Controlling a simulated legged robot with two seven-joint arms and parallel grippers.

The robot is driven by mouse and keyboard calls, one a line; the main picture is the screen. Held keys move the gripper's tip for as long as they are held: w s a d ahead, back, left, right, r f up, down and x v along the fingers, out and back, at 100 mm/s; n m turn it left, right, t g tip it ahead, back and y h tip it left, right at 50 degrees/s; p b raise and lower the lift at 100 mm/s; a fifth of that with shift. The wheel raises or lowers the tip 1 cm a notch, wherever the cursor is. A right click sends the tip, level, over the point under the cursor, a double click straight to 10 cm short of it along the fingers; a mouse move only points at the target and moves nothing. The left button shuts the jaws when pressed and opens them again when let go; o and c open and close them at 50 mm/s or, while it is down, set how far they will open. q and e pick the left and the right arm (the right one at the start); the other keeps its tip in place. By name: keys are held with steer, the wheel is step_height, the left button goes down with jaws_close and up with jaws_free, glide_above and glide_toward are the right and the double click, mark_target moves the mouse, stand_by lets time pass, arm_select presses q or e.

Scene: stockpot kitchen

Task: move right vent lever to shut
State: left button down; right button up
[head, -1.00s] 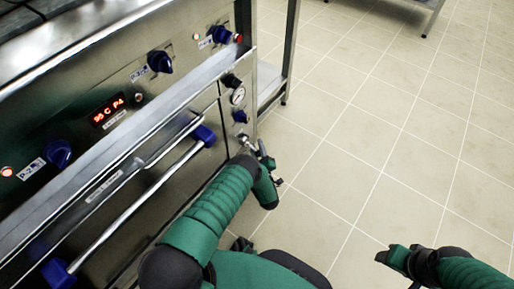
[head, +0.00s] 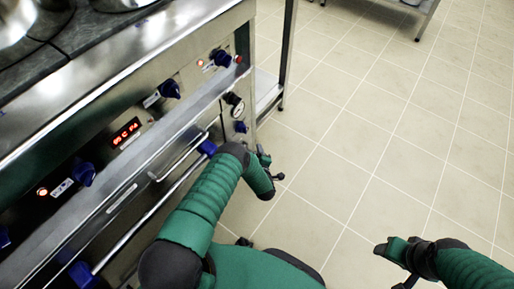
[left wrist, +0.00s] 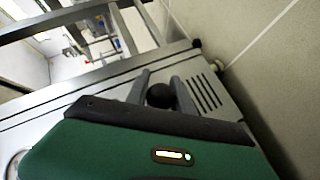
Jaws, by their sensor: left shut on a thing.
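The right vent lever shows in the left wrist view as a round black knob (left wrist: 160,95) beside a row of dark vent slots (left wrist: 207,92) in a steel panel. My left gripper (left wrist: 161,84) has one grey finger on each side of the knob and is shut on it. In the head view my left arm reaches to the right end of the stove front, and its forearm and wrist hide the lever. My right gripper (head: 393,262) is at the lower right over bare floor, away from the stove; its jaw gap is unclear.
The stove front carries blue knobs (head: 170,89), a red display (head: 126,133), a gauge (head: 234,100) and a long oven handle (head: 143,213) left of my arm. A steel table leg (head: 288,55) stands behind. The tiled floor (head: 375,120) at right is clear.

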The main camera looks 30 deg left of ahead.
arm_select(q)
steer(key=shift+s+a+r+n+g+h+p, duration=0.15)
steer(key=shift+r+n+g+h+p, duration=0.2)
steer(key=shift+r+n+h+p, duration=0.55)
steer(key=shift+s+a+r+n+g+h+p, duration=0.15)
steer(key=shift+g+h+p, duration=0.35)
steer(key=shift+p, duration=0.85)
arm_select(e)
steer(key=shift+w+v, duration=0.2)
steer(key=shift+v, duration=0.75)
steer(key=shift+w+v, duration=0.2)
steer(key=shift+v, duration=0.7)
steer(key=shift+w+v, duration=0.2)
steer(key=shift+v, duration=0.75)
steer(key=shift+r, duration=0.15)
arm_select(q)
steer(key=c, duration=1.3)
jaws_free()
steer(key=shift+a, duration=0.1)
steer(key=shift+o, duration=1)
steer(key=shift+w+r+t, duration=0.1)
steer(key=shift+w+t, duration=0.05)
steer(key=shift+t, duration=0.1)
arm_select(e)
steer(key=shift+a, duration=0.1)
